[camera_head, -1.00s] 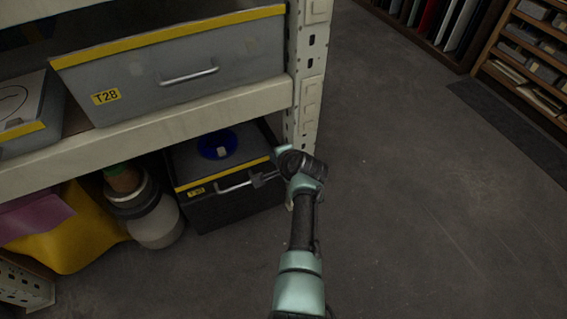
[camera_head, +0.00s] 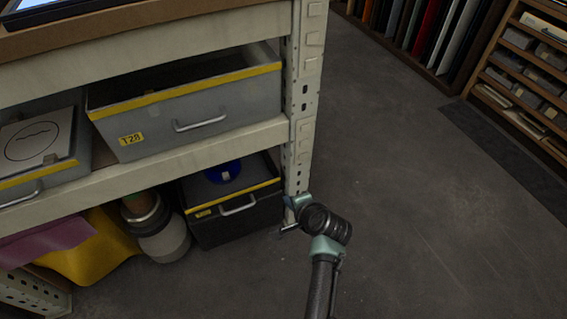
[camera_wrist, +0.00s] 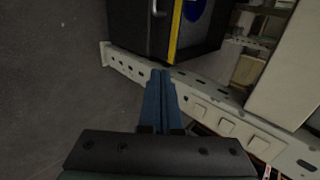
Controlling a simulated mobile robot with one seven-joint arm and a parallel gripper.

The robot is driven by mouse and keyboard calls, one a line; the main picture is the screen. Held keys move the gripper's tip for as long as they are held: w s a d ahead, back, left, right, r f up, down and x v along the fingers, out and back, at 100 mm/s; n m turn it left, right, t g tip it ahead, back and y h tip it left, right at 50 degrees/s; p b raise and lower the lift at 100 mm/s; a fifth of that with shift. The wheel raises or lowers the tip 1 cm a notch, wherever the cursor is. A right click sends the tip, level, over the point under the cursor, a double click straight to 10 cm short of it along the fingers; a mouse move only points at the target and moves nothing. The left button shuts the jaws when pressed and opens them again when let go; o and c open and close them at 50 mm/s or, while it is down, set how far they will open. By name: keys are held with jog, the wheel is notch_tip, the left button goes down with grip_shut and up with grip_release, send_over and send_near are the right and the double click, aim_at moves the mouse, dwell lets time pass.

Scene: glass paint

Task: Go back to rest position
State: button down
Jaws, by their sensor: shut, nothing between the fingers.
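My gripper (camera_head: 288,227) is at the end of my arm, in front of the foot of the shelf's upright post (camera_head: 302,130) in the head view. In the wrist view, the two blue fingers of my gripper (camera_wrist: 160,75) lie together with nothing between them. The black lower drawer box (camera_head: 232,215) with a yellow edge and a metal handle is to the left of my gripper, apart from it. A blue round thing (camera_head: 223,172) sits inside this box. The box also shows at the top of the wrist view (camera_wrist: 205,40).
A grey T28 box (camera_head: 190,115) stands on the shelf above. A yellow cloth-like thing (camera_head: 95,245) and a metal canister (camera_head: 165,238) are at the lower left. The grey floor (camera_head: 420,210) to the right is clear, up to racks (camera_head: 525,75) at the back right.

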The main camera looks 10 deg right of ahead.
jog(key=w+r+n+t+h+p, duration=0.1)
jog(key=w+r+n+t, duration=0.15)
jog(key=r, duration=1.05)
jog(key=w+r+n+t+h+p, duration=0.1)
jog(key=w+r+n+t, duration=0.15)
jog(key=r, duration=0.95)
jog(key=w+r+n+t+p, duration=0.1)
jog(key=r+n+t, duration=0.15)
jog(key=r, duration=1.05)
jog(key=s+a+r+n+t+p, duration=0.3)
jog(key=s+r, duration=0.5)
jog(key=r, duration=0.6)
jog(key=s+a+r+n+t+h+p, duration=0.15)
jog(key=s+r+t, duration=0.25)
jog(key=s+r, duration=0.7)
jog(key=s+a+r+n+t+y+p, duration=0.1)
jog(key=s+a+r+n+t+p, duration=0.25)
jog(key=r, duration=1.35)
notch_tip(320, 180, up, 34)
jog(key=d+m+p, duration=0.1)
jog(key=p, duration=3.3)
jog(key=shift+s+d, duration=0.3)
jog(key=shift+s, duration=0.05)
